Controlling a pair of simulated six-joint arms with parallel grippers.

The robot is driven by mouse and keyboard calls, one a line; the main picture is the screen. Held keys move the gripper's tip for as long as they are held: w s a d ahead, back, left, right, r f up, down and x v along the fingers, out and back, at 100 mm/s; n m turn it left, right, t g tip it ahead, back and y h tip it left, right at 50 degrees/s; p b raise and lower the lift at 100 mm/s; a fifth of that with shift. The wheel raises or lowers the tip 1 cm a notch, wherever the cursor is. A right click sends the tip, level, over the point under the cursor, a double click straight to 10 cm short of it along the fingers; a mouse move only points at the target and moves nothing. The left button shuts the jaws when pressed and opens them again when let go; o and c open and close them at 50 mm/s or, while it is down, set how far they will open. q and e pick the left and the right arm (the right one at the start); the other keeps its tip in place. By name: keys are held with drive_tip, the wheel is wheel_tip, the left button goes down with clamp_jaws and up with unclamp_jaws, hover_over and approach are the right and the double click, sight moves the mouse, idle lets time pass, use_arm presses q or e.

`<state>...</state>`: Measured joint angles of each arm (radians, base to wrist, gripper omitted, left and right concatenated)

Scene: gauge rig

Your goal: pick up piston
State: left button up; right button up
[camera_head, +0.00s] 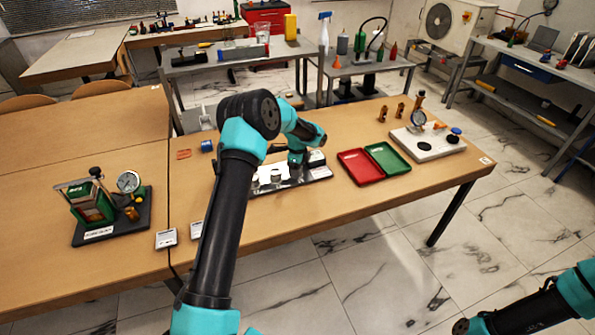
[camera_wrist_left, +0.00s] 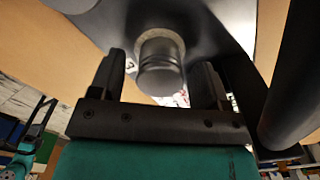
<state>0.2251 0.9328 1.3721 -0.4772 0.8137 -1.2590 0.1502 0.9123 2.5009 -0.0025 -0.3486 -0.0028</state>
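In the left wrist view, a grey metal cylinder (camera_wrist_left: 161,68), which looks like the piston, stands between the two dark fingers of my left gripper (camera_wrist_left: 160,78). The fingers are apart, with a gap visible on each side of the cylinder. In the head view, my left arm reaches over the middle of the table to a shiny plate (camera_head: 318,174). The arm and wrist cover part of that plate, and the fingertips are hard to make out there. Part of my right arm shows at the bottom right, but its gripper is not in view.
A red tray (camera_head: 361,167) and green tray (camera_head: 388,158) lie right of the plate. A white gauge stand (camera_head: 428,142) is farther right. A dark-based gauge fixture (camera_head: 112,218) stands at the left. A blue item (camera_head: 207,146) sits behind the arm.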

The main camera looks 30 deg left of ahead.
use_arm(q)
drive_tip(key=c, duration=0.9)
drive_tip(key=shift+r, duration=0.1)
drive_tip(key=shift+c, duration=0.2)
drive_tip(key=shift+r, duration=1.55)
drive_tip(key=shift+s+d+r, duration=0.15)
drive_tip(key=shift+s+r, duration=0.05)
drive_tip(key=shift+s, duration=0.05)
drive_tip(key=s+d+r, duration=0.1)
drive_tip(key=s+d, duration=0.7)
drive_tip(key=s, duration=0.5)
drive_tip(key=shift+r, duration=0.15)
